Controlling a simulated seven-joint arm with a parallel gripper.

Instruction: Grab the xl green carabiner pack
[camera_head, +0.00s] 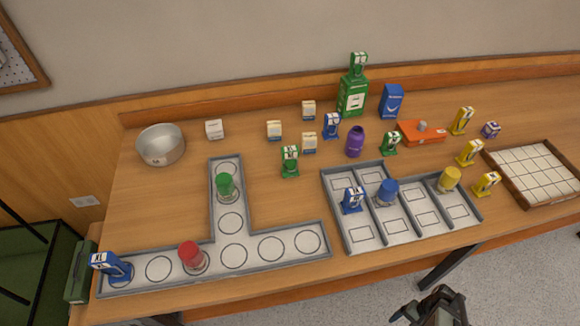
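Three green packs with white labels show. One (290,163) stands mid-table, right of the T-shaped tray. A smaller-looking one (390,144) stands beside the orange box. A third (358,61) appears above the green box (352,95) at the back, seemingly on top of it. Their size labels are too small to read, so I cannot tell which is xl. My gripper (432,302) is at the bottom edge, in front of the table and away from all the packs. It is partly cut off, and its finger opening is unclear.
A T-shaped tray (233,223) with circles holds green and red containers. A compartment tray (362,235) holds a blue pack and blue and yellow containers. Yellow packs (470,153), a purple bottle (355,141), an orange box (421,133) and a grid tray (536,172) crowd the right.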

